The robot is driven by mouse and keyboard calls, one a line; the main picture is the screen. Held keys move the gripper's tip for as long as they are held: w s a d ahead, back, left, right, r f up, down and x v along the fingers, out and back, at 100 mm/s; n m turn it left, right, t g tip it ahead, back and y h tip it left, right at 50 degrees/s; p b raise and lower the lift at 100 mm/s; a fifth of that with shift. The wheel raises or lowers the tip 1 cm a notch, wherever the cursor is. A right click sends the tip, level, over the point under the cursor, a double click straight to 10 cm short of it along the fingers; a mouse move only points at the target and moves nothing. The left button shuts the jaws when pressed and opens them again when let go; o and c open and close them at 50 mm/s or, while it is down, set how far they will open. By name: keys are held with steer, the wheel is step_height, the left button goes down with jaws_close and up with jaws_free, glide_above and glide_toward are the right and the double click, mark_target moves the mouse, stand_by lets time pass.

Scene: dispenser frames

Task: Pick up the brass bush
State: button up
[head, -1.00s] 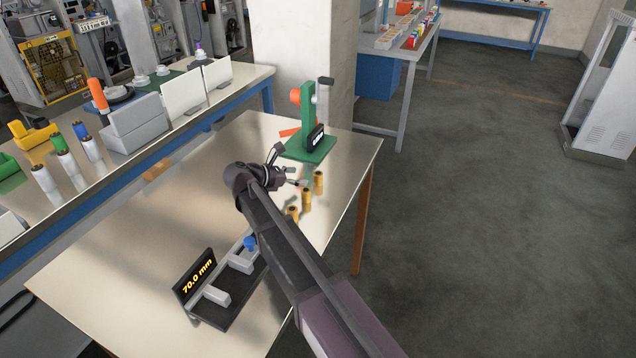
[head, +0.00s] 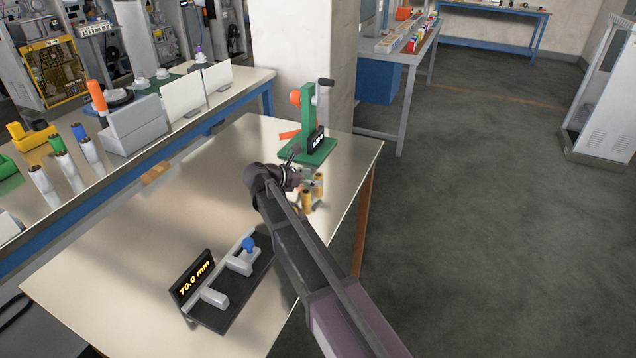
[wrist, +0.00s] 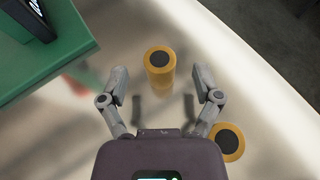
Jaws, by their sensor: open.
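Brass bushes stand upright on the metal table. In the wrist view, one brass bush (wrist: 159,68) stands ahead of my gripper (wrist: 160,78), in line with the gap between the fingers. A second brass bush (wrist: 227,141) stands lower right, outside the right finger. My gripper is open and empty. In the head view, my gripper (head: 309,181) is near the table's right edge, with a brass bush (head: 318,184) beside it and another brass bush (head: 306,201) nearer. My arm partly covers this area, so other bushes may be hidden.
A green press (head: 310,150) stands just beyond my gripper; its green base (wrist: 60,60) fills the upper left of the wrist view. A gauge reading 70.0 mm (head: 222,290) sits at the table's near end. The middle of the table (head: 190,210) is clear.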

steer(key=shift+b+x, duration=0.3)
steer(key=shift+x, duration=0.9)
steer(key=shift+c, duration=0.2)
jaws_close()
